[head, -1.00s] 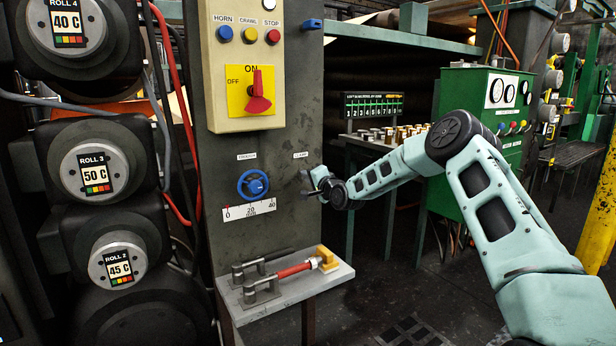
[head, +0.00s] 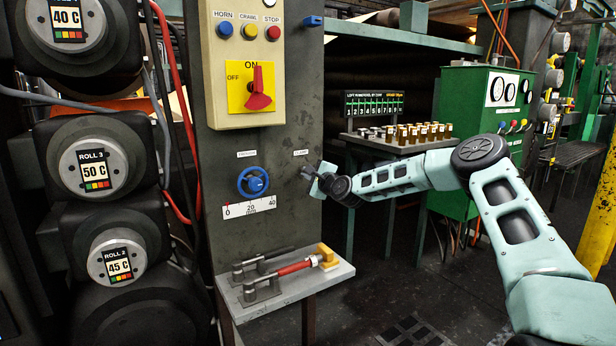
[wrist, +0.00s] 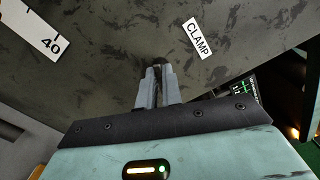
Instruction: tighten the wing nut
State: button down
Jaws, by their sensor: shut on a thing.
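The wing nut (wrist: 159,63) shows only as a small dark shape between my fingertips in the wrist view, on the grey panel beside the CLAMP label (wrist: 198,38). Most of it is hidden by the fingers. My gripper (wrist: 159,72) is shut on it, with the two grey fingers close together and pointing at the panel. In the head view my gripper (head: 306,172) is at the panel's right part, just below the small CLAMP label (head: 300,153). The nut is too small to make out there.
A blue handwheel (head: 253,182) with a 0–40 scale (head: 249,206) is left of my gripper. A yellow switch box (head: 243,65) is above. Rolls stand at the left.

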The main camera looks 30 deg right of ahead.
jog(key=shift+f+m, duration=0.15)
jog(key=shift+m, duration=0.15)
jog(key=c, duration=1.6)
grip_release()
jog(key=shift+o, duration=0.2)
jog(key=s, duration=1.7)
jog(key=shift+s+d+p, duration=0.25)
jog(key=shift+d+p, duration=0.05)
jog(key=shift+p, duration=0.15)
